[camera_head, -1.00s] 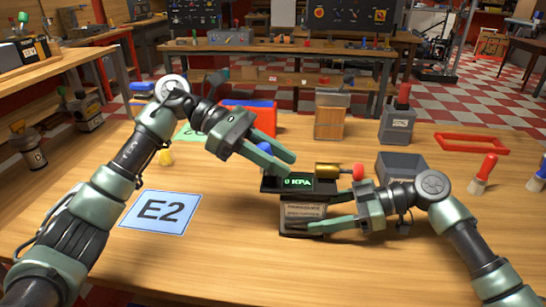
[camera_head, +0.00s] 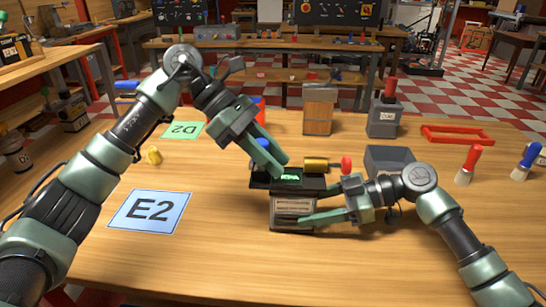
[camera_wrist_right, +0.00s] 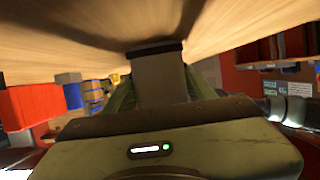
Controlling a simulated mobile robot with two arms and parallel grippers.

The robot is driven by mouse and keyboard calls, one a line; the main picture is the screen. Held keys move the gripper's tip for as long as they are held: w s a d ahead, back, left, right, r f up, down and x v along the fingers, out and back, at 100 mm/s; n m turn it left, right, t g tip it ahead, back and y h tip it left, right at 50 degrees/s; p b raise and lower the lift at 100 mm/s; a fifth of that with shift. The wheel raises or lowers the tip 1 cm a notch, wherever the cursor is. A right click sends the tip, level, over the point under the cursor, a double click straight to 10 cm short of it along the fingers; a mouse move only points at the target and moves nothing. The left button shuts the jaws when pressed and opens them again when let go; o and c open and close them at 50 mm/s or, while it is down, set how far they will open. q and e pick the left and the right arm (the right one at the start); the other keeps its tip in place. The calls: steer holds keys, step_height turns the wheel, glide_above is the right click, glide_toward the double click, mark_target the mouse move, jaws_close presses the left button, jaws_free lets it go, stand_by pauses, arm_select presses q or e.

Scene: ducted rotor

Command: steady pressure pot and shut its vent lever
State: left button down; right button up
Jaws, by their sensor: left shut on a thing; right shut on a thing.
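The pressure pot (camera_head: 293,208) is a dark box with a pale front label and a green display reading "KPA", partly covered. It stands upright on the table. My right gripper (camera_head: 307,207) is shut on the pot's body from the right; the grey body also shows between the fingers in the right wrist view (camera_wrist_right: 160,80). My left gripper (camera_head: 280,166) is shut at the pot's top left, over the display's edge. A blue knob (camera_head: 263,143) shows beside its fingers, seemingly the vent lever's; the lever's shaft is hidden. A brass cylinder (camera_head: 316,164) lies along the top.
A red knob (camera_head: 346,163) and a grey open bin (camera_head: 390,159) are right of the pot. A wooden box (camera_head: 319,112) and a grey canister (camera_head: 383,119) stand behind. Red frame (camera_head: 464,138) and brushes are at right.

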arm_select(q)
steer(key=c, duration=1.1)
jaws_free()
steer(key=shift+c, duration=0.2)
steer(key=v, duration=1.2)
steer(key=shift+d, duration=0.1)
arm_select(e)
steer(key=o, duration=1.3)
steer(key=shift+o, duration=0.2)
